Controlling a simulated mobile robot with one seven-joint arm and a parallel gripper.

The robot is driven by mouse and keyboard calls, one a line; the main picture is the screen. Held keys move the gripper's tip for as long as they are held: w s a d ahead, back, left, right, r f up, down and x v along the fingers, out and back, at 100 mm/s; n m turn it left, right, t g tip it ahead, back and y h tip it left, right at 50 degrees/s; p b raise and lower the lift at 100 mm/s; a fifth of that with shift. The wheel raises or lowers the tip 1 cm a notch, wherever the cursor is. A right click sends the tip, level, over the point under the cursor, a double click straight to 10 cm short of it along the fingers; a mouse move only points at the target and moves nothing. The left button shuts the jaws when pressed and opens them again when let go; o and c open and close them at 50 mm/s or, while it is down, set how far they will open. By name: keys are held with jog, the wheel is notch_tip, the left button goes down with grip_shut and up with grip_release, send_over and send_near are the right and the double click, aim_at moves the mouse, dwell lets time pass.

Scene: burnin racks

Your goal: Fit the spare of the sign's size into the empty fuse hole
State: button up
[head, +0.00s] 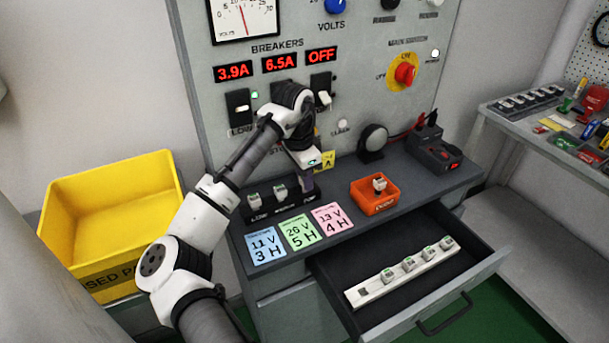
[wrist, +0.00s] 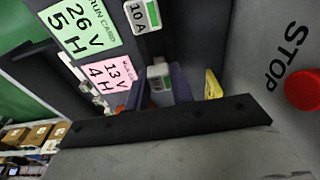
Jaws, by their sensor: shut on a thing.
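My gripper (head: 306,190) is over the right end of the black fuse block (head: 262,213) below the breakers. In the wrist view, its purple fingers (wrist: 160,92) are shut on a pale fuse (wrist: 160,76) with a green mark, whose rating I cannot read. I cannot tell whether this fuse is seated in a hole. Two fuses, a left one (head: 254,200) and a middle one (head: 280,192), stand in the block. A fuse marked 10 A (wrist: 142,14) shows in the wrist view. The small yellow sign (head: 327,160) stands behind the gripper, its text too small to read.
An orange bin (head: 372,200) holds a fuse (head: 379,184). The open drawer (head: 335,275) holds a white strip (head: 410,278) with several fuses and an empty place at its left end. A yellow bin (head: 105,220) stands left. Three cards (head: 297,232) lie before the block.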

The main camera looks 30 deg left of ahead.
jog(key=shift+d+f, duration=0.1)
jog(key=shift+f, duration=0.5)
dwell(0.3)
jog(key=o, duration=1.3)
jog(key=shift+r, duration=0.1)
jog(key=shift+a+r+p, duration=0.2)
jog(key=shift+r+p, duration=0.4)
jog(key=shift+r, duration=0.05)
jog(key=shift+a+r+p, duration=0.2)
jog(key=shift+r+p, duration=0.4)
jog(key=shift+r, duration=0.05)
jog(key=shift+d+r+p, duration=0.15)
jog(key=shift+r+p, duration=0.95)
jog(key=shift+r, duration=0.3)
